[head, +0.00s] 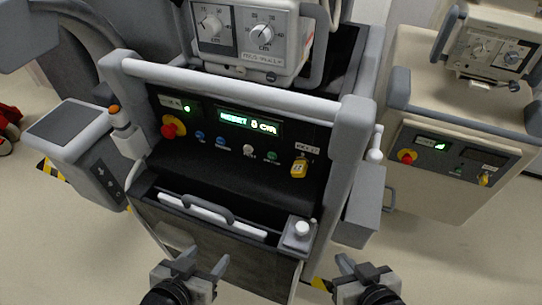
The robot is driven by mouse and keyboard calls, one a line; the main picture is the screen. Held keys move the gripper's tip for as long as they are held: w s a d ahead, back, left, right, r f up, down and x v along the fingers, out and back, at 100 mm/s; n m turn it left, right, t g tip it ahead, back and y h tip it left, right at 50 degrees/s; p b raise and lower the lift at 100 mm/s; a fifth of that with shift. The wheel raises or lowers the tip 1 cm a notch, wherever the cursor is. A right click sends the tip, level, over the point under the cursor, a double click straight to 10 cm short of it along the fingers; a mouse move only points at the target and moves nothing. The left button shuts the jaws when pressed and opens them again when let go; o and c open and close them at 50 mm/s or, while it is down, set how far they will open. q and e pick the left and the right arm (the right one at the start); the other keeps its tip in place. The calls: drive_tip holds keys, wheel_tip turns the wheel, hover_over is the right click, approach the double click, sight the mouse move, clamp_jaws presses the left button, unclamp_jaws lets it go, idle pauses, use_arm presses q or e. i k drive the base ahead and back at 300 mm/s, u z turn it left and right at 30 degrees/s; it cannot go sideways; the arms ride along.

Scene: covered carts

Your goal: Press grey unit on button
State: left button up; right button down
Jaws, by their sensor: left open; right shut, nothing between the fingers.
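The grey unit (228,98) is a covered cart with a dark front panel. The panel has a lit green display (248,122), a red knob on a yellow ring (170,128), a yellow key-like tag (299,168) and a row of small round buttons in blue, white (248,150) and green (272,156). Button labels are too small to read. A small grey box with a white round button (301,229) sits at the tray's right end. My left gripper (206,260) is open and empty, low in front of the cart. My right gripper (345,262) is shut and empty, below right of the box.
A beige cart (462,160) with a similar panel stands at the right. A dial device (250,38) sits on top of the grey cart. A grey bar (235,88) crosses above the panel. A side box (72,130) projects at the left. Floor shows between the carts.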

sight(272, 156)
drive_tip(key=k, duration=1.15)
drive_tip(key=u, duration=0.45)
drive_tip(key=i, duration=0.7)
drive_tip(key=u, duration=0.05)
